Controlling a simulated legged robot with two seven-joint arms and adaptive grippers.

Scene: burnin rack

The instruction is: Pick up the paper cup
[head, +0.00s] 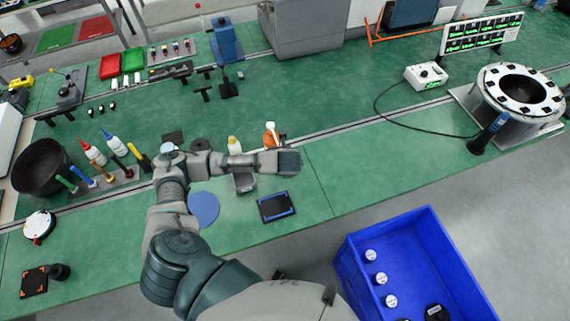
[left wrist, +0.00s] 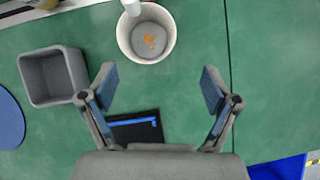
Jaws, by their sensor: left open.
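The paper cup (left wrist: 147,50) shows in the left wrist view at the top centre, as a round pale rim seen from above with orange marks inside. It looks upright on the green bench. My left gripper (left wrist: 160,86) is open, with its two fingers apart and nothing between them; the cup lies beyond the fingertips, not touching them. My right gripper is not in view.
A grey square container (left wrist: 75,67) stands left of the cup. A black tray with blue edging (left wrist: 118,134) lies under my gripper. A blue bin (head: 345,262) sits off the bench. Bench right of the gripper is clear.

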